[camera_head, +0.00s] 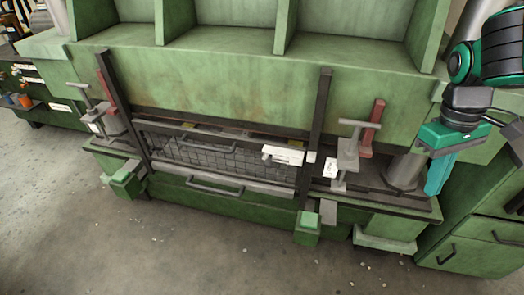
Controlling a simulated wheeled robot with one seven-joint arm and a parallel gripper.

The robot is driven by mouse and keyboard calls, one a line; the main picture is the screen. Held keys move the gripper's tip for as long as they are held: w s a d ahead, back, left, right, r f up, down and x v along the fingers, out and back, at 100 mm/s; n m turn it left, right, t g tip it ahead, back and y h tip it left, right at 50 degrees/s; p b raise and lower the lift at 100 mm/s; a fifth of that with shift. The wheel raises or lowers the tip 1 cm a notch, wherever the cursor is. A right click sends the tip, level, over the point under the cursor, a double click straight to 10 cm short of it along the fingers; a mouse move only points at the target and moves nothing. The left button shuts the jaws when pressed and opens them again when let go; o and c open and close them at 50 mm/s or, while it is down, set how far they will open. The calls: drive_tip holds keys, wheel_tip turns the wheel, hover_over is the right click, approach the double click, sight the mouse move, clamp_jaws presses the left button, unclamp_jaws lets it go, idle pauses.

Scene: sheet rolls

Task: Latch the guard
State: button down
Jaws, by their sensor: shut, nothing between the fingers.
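The guard (215,160) is a dark wire-mesh panel low on the front of the green machine, between two dark upright rails. It looks lowered between the rails. A white latch-like block (283,155) with a small grey knob sits at the guard's upper right, close to the right rail; whether it is engaged is too small to tell. My gripper (434,188) is teal, hangs at the far right pointing down, and is shut and empty. It is apart from the guard and to the right of the latch.
Grey T-shaped clamps with red bars stand at the left (94,105) and right (349,150) of the guard. A bar handle (214,188) sits below the mesh. Green drawers (480,240) stand at the lower right.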

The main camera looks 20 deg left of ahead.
drive_tip(key=a+f+n, duration=0.1)
drive_tip(key=a+n, duration=0.2)
drive_tip(key=a, duration=0.4)
drive_tip(key=a+f+n+h, duration=0.1)
drive_tip(key=a+f+n, duration=0.1)
drive_tip(key=a, duration=0.6)
drive_tip(key=a+f+n, duration=0.2)
drive_tip(key=a+n, duration=0.2)
drive_tip(key=a, duration=0.4)
drive_tip(key=shift+f+n+t+h, duration=0.25)
drive_tip(key=shift+n+t+h, duration=0.05)
drive_tip(key=shift+a, duration=0.1)
